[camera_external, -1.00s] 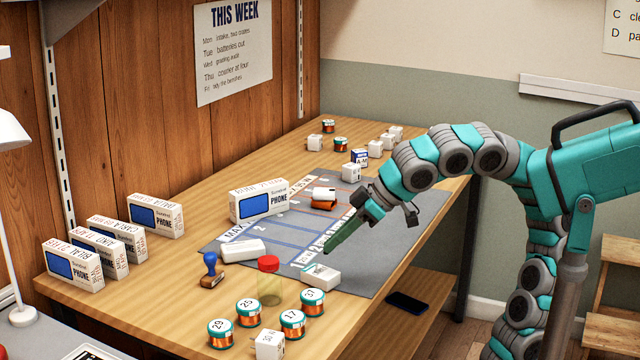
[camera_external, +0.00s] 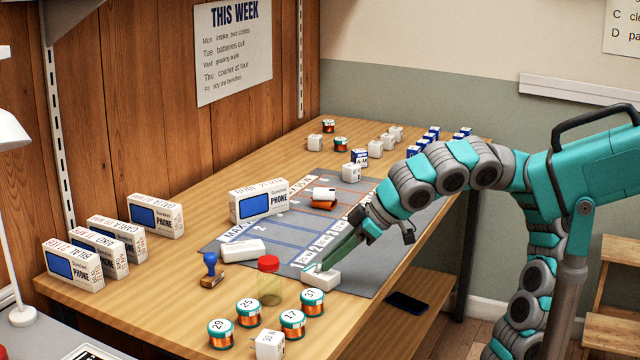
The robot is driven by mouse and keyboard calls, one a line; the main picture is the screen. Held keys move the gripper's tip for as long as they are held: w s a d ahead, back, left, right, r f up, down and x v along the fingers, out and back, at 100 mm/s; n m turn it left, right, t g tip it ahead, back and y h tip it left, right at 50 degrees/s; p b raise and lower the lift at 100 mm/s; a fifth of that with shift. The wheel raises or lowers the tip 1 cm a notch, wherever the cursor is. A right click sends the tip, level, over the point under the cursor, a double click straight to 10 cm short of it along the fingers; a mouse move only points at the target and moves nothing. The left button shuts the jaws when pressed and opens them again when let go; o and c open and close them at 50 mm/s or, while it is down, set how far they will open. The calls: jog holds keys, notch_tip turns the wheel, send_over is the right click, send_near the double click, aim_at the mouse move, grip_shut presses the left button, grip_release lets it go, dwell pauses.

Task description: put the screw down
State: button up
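My gripper (camera_external: 323,267) reaches down to the left with its long green fingers. The fingertips are at the top of a small white block or tray (camera_external: 322,280) near the front edge of the grey mat (camera_external: 375,262). I cannot tell whether they touch it. The fingers look close together, but their gap is not clear. No screw can be made out; if one is at the fingertips, it is too small or hidden.
A red-lidded jar (camera_external: 269,282) stands just left of the fingertips. Several numbered copper coils (camera_external: 292,324) stand in front. A white box (camera_external: 243,250), a stamp (camera_external: 211,270) and a large phone box (camera_external: 259,202) lie to the left. A dark phone (camera_external: 408,303) lies on the lower shelf.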

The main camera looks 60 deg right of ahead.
jog(key=shift+o, duration=1)
jog(key=shift+r, duration=0.15)
jog(key=shift+s+d+r, duration=0.1)
jog(key=shift+s+r, duration=0.05)
jog(key=shift+r, duration=0.15)
jog(key=v, duration=1.1)
jog(key=shift+r+p, duration=0.15)
jog(key=shift+p, duration=0.25)
jog(key=shift+s, duration=0.1)
